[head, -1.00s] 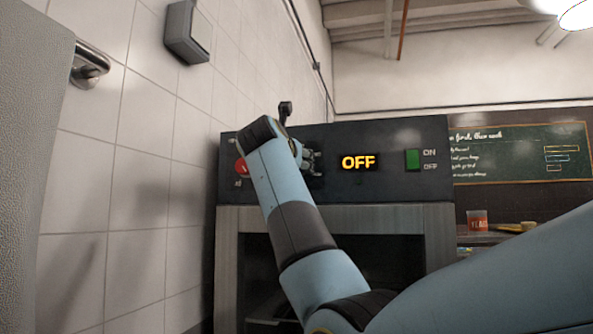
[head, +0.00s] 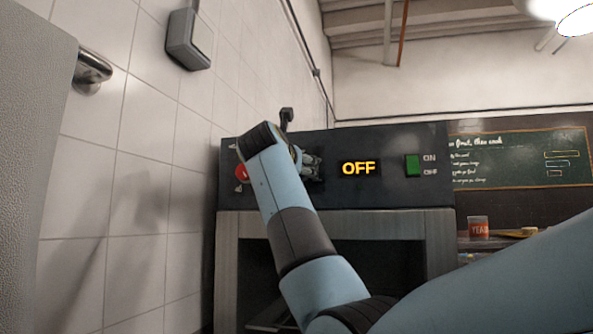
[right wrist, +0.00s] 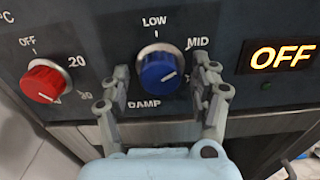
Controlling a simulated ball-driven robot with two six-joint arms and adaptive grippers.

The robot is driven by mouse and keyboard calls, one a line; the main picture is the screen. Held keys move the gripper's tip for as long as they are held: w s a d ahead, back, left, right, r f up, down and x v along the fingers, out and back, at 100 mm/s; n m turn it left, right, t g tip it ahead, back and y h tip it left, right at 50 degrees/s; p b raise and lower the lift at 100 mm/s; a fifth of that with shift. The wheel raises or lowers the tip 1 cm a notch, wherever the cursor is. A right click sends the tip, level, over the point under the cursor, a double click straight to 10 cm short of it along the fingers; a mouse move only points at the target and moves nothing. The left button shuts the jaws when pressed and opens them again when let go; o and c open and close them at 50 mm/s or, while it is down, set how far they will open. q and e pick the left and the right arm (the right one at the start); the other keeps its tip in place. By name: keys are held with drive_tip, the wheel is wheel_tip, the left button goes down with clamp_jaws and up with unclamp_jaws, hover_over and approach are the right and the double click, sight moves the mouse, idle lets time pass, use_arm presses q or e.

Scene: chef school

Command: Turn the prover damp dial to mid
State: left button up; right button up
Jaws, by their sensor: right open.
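The blue damp dial (right wrist: 161,68) sits on the dark prover panel, with LOW above it, MID at its upper right and DAMP below. Its white pointer line is on the lower right of its face, slanting right and slightly up. My right gripper (right wrist: 163,80) is open, with one finger on each side of the dial; I cannot tell whether either finger touches it. In the head view my right gripper (head: 311,166) is at the panel, and my wrist and gripper hide the dial. My left gripper is not in view.
A red dial (right wrist: 42,82) with an OFF mark is left of the blue one. A lit OFF display (head: 359,168) and a green switch (head: 412,165) are to the right. A tiled wall (head: 140,200) closes off the left side. A chalkboard (head: 520,158) hangs behind.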

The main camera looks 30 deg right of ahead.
drive_tip(key=v, duration=1.2)
drive_tip(key=shift+f, duration=0.15)
